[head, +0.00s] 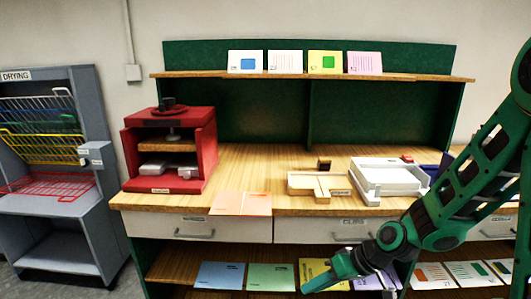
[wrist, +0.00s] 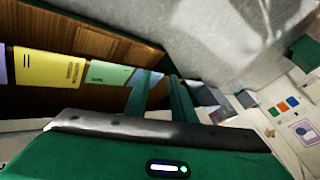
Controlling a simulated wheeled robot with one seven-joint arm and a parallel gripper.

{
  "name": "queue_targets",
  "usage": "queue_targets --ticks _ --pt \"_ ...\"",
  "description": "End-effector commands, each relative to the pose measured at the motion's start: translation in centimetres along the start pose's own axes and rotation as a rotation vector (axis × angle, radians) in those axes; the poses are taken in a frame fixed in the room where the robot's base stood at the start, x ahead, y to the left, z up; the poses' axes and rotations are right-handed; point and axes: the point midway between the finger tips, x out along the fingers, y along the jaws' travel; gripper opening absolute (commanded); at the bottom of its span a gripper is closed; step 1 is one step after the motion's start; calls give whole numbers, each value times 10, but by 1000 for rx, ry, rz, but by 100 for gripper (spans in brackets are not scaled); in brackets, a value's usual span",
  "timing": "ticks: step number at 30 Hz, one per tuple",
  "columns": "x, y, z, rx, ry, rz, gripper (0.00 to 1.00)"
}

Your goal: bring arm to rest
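My green arm (head: 435,222) reaches in from the right in the head view, bent down in front of the desk's drawers. My gripper (head: 325,281) hangs low before the lower shelf, over the yellow booklet there. In the wrist view two green fingers of my gripper (wrist: 166,80) stand with a narrow gap between them, and I see nothing held. The fingertips are near the row of booklets in that view; whether they touch any is unclear.
The desk top (head: 260,180) holds a red press (head: 205,140), an orange sheet (head: 240,203), a wooden jig (head: 310,185) and a white tray (head: 390,178). The lower shelf carries a blue booklet (head: 220,275) and a green booklet (head: 271,277). A drying rack (head: 50,130) stands left.

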Motion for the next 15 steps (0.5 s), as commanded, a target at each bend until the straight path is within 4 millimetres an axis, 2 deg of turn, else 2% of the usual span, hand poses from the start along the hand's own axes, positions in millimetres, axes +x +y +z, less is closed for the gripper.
queue_targets --ticks 3,5,9,15 --pt "-39 31 18 35 -70 137 23" --pt "-60 44 29 66 -104 202 23" --pt "-114 70 55 167 -163 347 23" --pt "-196 86 98 369 -208 519 23"
